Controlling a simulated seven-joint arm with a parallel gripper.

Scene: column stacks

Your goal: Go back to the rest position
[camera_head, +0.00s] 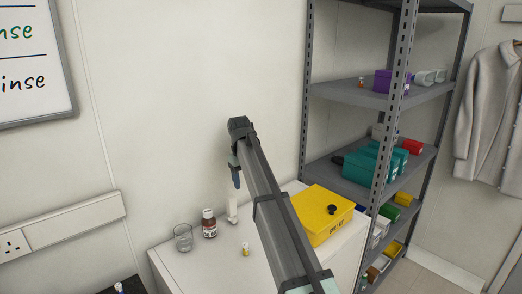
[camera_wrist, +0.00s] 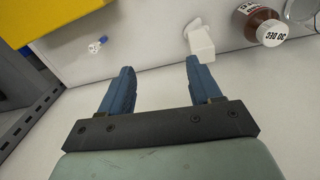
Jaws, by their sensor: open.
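My gripper (camera_head: 237,178) hangs over the white counter near the back wall, in the upper middle of the head view. In the wrist view its two blue fingers (camera_wrist: 160,68) are spread apart with nothing between them. A white upright piece (camera_head: 232,208) stands on the counter below my gripper; it shows beyond the right fingertip in the wrist view (camera_wrist: 202,42). My arm slants across the middle of the head view and hides part of the counter.
A brown bottle (camera_head: 209,223) and a clear glass (camera_head: 183,238) stand left of the white piece. A yellow box (camera_head: 322,214) is on the right. A grey shelf rack (camera_head: 345,92) with boxes stands beyond.

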